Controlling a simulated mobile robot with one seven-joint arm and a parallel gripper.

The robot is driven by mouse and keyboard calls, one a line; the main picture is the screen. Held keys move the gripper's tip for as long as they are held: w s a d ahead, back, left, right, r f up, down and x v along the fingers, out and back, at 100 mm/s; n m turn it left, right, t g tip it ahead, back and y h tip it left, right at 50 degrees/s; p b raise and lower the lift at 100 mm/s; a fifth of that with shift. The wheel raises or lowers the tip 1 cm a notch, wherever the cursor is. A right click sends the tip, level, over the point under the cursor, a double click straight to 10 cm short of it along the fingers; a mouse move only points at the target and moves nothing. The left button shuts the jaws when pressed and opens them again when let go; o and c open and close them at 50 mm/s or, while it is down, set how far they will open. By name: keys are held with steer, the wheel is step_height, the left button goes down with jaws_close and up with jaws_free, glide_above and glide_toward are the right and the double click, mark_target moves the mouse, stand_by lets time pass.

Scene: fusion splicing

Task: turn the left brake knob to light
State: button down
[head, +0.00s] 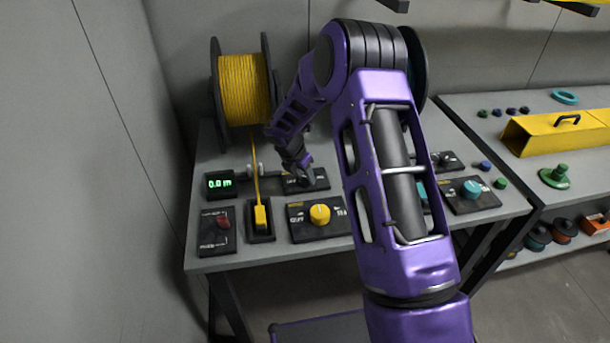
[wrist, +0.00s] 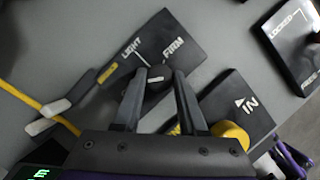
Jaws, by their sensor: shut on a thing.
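The left brake panel is a black plate (wrist: 190,40) with white LIGHT and FIRM labels in the wrist view. Its knob (wrist: 158,81) is small and dark and stands between my two fingers. My gripper (wrist: 160,76) is shut on this knob, with one finger on each side. The knob's pointing direction is hard to tell because the fingers cover much of it. In the head view my gripper (head: 302,168) is lowered onto the panel (head: 318,183), and the knob is hidden there.
A panel with a yellow knob (head: 320,214) is just in front of my gripper. A yellow lever (head: 261,216), a red switch (head: 223,221) and a green display (head: 219,183) are to the left. A yellow spool (head: 244,90) stands behind. A teal knob (head: 472,188) is at right.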

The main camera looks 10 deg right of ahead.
steer(key=m+g, duration=0.1)
steer(key=m, duration=0.2)
steer(key=m+g+h, duration=0.1)
steer(key=m, duration=0.1)
steer(key=shift+w+a+m, duration=0.1)
steer(key=shift+w+m, duration=0.05)
steer(key=shift+m, duration=0.25)
steer(key=m+g, duration=0.1)
steer(key=m, duration=0.1)
steer(key=m+g, duration=0.1)
steer(key=m, duration=0.2)
steer(key=shift+w+b, duration=0.1)
steer(key=shift+b, duration=0.25)
steer(key=shift+m, duration=0.3)
steer(key=shift+c, duration=2.3)
jaws_free()
steer(key=p+v, duration=0.1)
steer(key=v, duration=1.6)
steer(key=shift+a, duration=0.15)
steer(key=shift+w+r, duration=0.1)
steer(key=shift+w, duration=0.1)
